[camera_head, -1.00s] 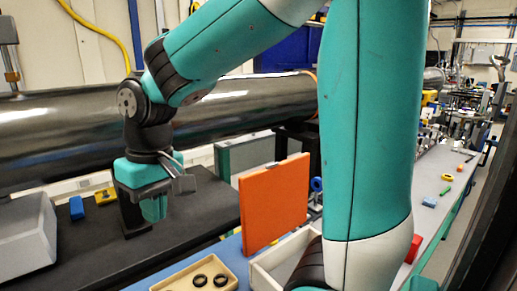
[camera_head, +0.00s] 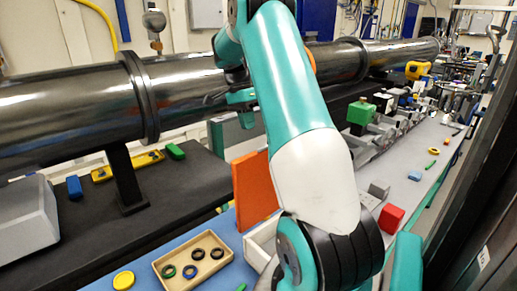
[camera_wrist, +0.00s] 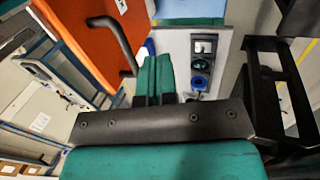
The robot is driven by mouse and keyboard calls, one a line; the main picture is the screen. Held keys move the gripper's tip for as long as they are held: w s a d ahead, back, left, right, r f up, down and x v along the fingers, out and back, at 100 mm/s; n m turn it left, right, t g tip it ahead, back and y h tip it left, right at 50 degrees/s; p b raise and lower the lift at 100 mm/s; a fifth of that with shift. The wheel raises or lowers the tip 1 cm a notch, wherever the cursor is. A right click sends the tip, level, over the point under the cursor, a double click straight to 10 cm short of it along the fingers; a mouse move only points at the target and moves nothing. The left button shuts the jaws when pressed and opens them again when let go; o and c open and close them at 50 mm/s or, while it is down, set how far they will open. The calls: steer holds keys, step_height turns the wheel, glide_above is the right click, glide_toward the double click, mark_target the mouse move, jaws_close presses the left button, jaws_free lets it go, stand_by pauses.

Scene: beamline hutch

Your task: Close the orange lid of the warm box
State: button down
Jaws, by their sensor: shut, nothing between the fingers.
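The orange lid (camera_head: 254,190) stands upright, open, at the back edge of the pale warm box (camera_head: 258,252). My arm hides the lid's right part and much of the box. In the wrist view the lid (camera_wrist: 78,45) is at upper left, with a dark bar handle (camera_wrist: 117,42) on its face. My gripper (camera_head: 241,97) is beyond and above the lid in the head view, partly behind my arm. In the wrist view its green fingers (camera_wrist: 156,62) are together and empty, close to the handle's lower end; I cannot tell whether they touch.
A tan tray (camera_head: 165,267) with several rings lies left of the box on the blue surface. A yellow disc (camera_head: 124,280) is beside it. A red block (camera_head: 391,218) and a grey block (camera_head: 379,188) stand to the right. A large dark pipe (camera_head: 60,115) runs behind.

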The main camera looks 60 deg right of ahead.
steer(key=s+a+f+p, duration=0.1)
steer(key=s+f+p, duration=0.1)
steer(key=s+f, duration=0.2)
steer(key=shift+s+a, duration=0.35)
steer(key=shift+s, duration=0.1)
steer(key=shift+f, duration=0.1)
